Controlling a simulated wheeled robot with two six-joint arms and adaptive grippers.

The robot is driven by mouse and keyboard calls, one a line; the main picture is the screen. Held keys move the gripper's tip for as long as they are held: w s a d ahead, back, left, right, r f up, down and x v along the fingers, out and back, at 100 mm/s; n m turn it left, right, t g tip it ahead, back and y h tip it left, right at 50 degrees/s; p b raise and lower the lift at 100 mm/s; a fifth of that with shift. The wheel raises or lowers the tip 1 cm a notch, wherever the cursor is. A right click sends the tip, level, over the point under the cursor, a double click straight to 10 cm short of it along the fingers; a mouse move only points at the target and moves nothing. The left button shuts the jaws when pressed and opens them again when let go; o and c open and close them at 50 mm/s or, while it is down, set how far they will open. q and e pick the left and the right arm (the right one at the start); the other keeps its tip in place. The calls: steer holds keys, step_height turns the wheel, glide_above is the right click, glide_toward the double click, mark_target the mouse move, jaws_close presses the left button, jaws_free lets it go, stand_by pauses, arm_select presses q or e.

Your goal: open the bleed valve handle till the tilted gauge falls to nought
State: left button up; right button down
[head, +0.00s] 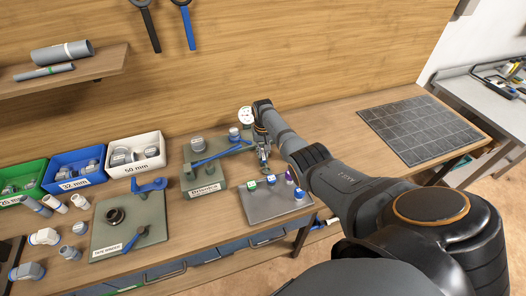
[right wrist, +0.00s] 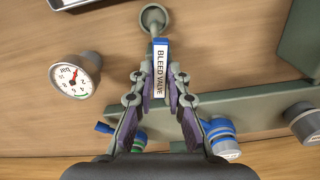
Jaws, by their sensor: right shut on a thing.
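The bleed valve handle (right wrist: 161,56) shows in the right wrist view as a bar with a blue end and a white "BLEED VALVE" label, running up to a round grey pivot (right wrist: 153,17). My right gripper (right wrist: 161,78) is shut on this handle, one finger on each side of the label. In the head view my right gripper (head: 263,160) is at the right end of the pipework, and the handle is hidden there. The tilted gauge (right wrist: 75,75) has a white "bar" dial with a red needle; its exact reading is too small to tell. It also shows in the head view (head: 246,116). My left gripper is out of view.
A grey-green panel with a long blue lever (head: 222,153) stands left of my right gripper. A grey mat (head: 275,208) with several coloured caps lies in front. Labelled bins, including a white one (head: 135,165), stand left. A dark grid mat (head: 424,125) lies right.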

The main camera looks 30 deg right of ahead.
steer(key=shift+n, duration=1.1)
steer(key=c, duration=1.3)
jaws_free()
step_height(320, 180, up, 12)
